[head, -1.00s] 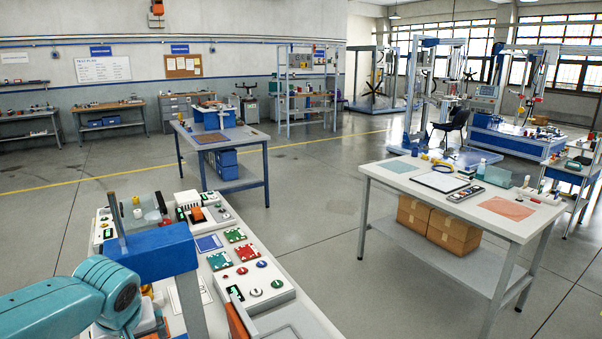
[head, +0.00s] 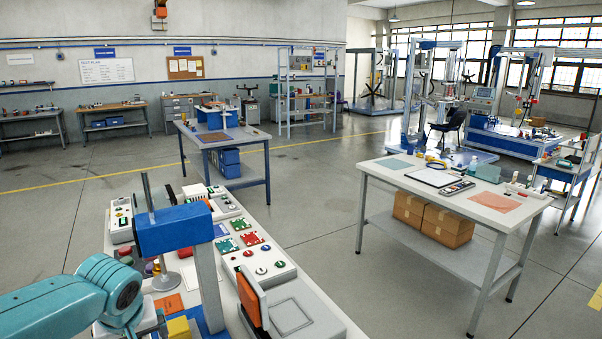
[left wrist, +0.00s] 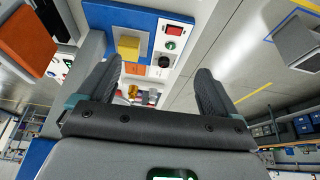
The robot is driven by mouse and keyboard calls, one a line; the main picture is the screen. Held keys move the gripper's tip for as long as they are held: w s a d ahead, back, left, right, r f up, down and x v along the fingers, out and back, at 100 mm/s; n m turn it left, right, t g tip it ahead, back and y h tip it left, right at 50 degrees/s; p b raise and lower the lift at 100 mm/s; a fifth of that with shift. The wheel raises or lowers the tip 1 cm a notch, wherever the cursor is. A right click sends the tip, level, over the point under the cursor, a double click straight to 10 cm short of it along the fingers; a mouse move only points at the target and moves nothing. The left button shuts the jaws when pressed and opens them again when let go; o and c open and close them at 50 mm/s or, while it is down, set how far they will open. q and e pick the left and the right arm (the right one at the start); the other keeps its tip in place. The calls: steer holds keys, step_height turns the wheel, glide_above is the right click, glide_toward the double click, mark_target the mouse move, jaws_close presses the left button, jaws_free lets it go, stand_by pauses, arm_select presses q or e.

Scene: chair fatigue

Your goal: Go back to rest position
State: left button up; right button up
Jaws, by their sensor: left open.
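My left gripper (left wrist: 157,66) shows in the left wrist view with its two dark fingers spread wide apart. Nothing is held between the fingers. Through the gap I see a panel with a yellow block (left wrist: 128,47), apart from the fingers. In the head view my teal left arm comes in from the lower left beside the bench; its gripper cannot be made out there. My right arm and gripper are in neither view.
The near bench (head: 317,315) carries a blue fixture (head: 174,228), a button box (head: 262,262) and an orange-faced pad (head: 250,300). A white table (head: 470,184) stands to the right. Open grey floor (head: 315,225) lies between them.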

arm_select(q)
steer(key=s+d+f+m+g+h, duration=0.1)
steer(key=s+d+f+h, duration=0.1)
steer(key=d+f, duration=0.45)
steer(key=s+d+f+m+g+h, duration=0.1)
steer(key=s+d+f+m, duration=0.15)
steer(key=f, duration=0.65)
steer(key=s+d+f+m+h, duration=0.1)
steer(key=s+d+f+h, duration=0.1)
steer(key=d+f, duration=0.45)
steer(key=s+d+f+g+h, duration=0.1)
steer(key=s+d+f, duration=0.1)
steer(key=s+f, duration=0.6)
steer(key=s+d+f+g, duration=0.1)
steer(key=s+d+f, duration=0.1)
steer(key=s+f, duration=0.5)
step_height(320, 180, down, 8)
steer(key=s+b, duration=0.2)
steer(key=b, duration=0.8)
steer(key=shift+a+f, duration=0.15)
steer(key=shift+a, duration=0.1)
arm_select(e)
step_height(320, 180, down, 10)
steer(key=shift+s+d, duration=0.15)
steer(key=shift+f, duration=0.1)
